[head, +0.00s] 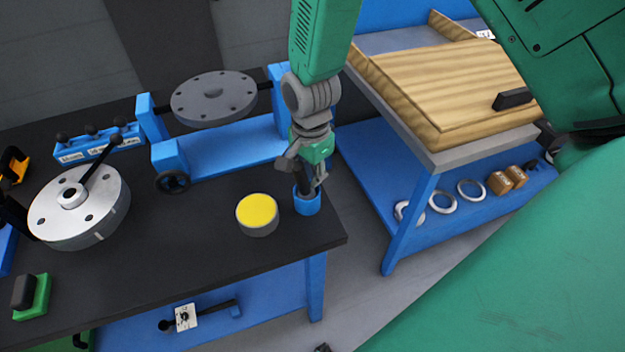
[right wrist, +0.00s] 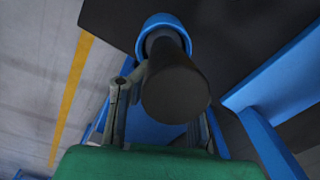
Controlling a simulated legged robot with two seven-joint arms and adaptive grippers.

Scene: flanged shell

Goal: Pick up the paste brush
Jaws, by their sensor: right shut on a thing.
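The paste brush shows as a dark, thick handle (right wrist: 176,88) in the right wrist view, standing in a small blue cup (head: 307,204). The cup's blue rim (right wrist: 163,20) also shows in the right wrist view. The brush's lower end is hidden inside the cup. My right gripper (head: 308,178) points down right above the cup, at the right end of the black bench, and is shut on the brush handle. My left gripper is in neither view.
A tin with a yellow top (head: 257,213) stands just left of the cup. A blue stand with a grey flanged disc (head: 213,97) is behind. A silver flanged part (head: 80,207) sits at left. A blue cart (head: 450,222) stands to the right, across a gap.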

